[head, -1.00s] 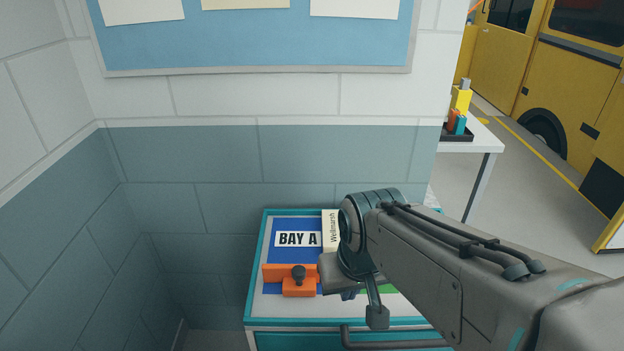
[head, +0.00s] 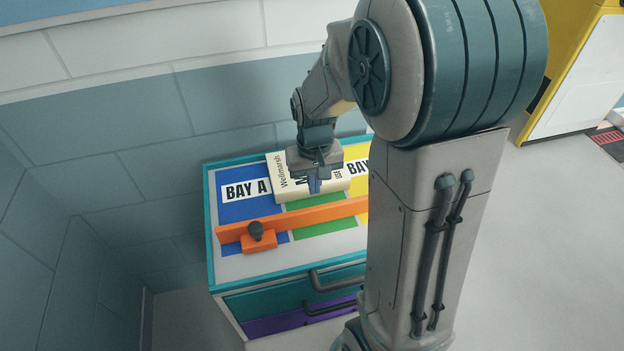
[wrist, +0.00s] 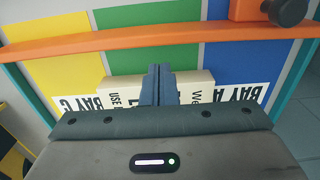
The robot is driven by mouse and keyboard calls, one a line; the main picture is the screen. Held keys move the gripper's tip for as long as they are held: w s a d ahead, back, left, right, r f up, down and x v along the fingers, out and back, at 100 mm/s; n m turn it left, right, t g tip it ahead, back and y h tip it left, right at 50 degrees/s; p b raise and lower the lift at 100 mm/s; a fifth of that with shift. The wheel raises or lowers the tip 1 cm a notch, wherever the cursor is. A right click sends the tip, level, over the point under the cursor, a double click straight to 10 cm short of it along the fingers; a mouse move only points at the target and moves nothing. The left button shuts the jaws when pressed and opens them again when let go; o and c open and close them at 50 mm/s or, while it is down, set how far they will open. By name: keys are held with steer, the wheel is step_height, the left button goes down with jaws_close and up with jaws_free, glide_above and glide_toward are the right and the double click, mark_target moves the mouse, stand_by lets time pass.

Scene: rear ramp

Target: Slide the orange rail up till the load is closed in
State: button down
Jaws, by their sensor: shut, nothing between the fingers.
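The orange rail (head: 320,214) lies across the coloured lanes on the cabinet top, with a tab and dark knob (head: 256,231) at its left end. In the wrist view the rail (wrist: 150,41) crosses the upper part, its knob (wrist: 287,12) at top right. The load looks to be the cream box marked Wellmarsh (head: 280,172), lying across the lanes on the far side of the rail. A strip of bare lane separates box and rail. My gripper (head: 315,188) points down over the box, fingers together and empty; in the wrist view the fingertips (wrist: 158,72) overlap the box (wrist: 200,85).
The blue, green and yellow lanes carry BAY labels (head: 245,190). The cabinet top has a raised teal rim (head: 212,240), with drawer handles (head: 335,277) in front. A block wall stands behind and left. My arm hides the cabinet's right part.

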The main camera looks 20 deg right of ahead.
mark_target(310, 202)
steer(key=f, duration=0.8)
steer(key=shift+d+f, duration=0.2)
steer(key=shift+f, duration=0.1)
steer(key=w, duration=0.2)
steer(key=shift+w+r+p, duration=0.25)
steer(key=shift+w+p, duration=0.05)
steer(key=shift+p, duration=0.05)
steer(key=shift+w, duration=0.7)
steer(key=shift+w+a, duration=0.1)
steer(key=shift+a, duration=0.05)
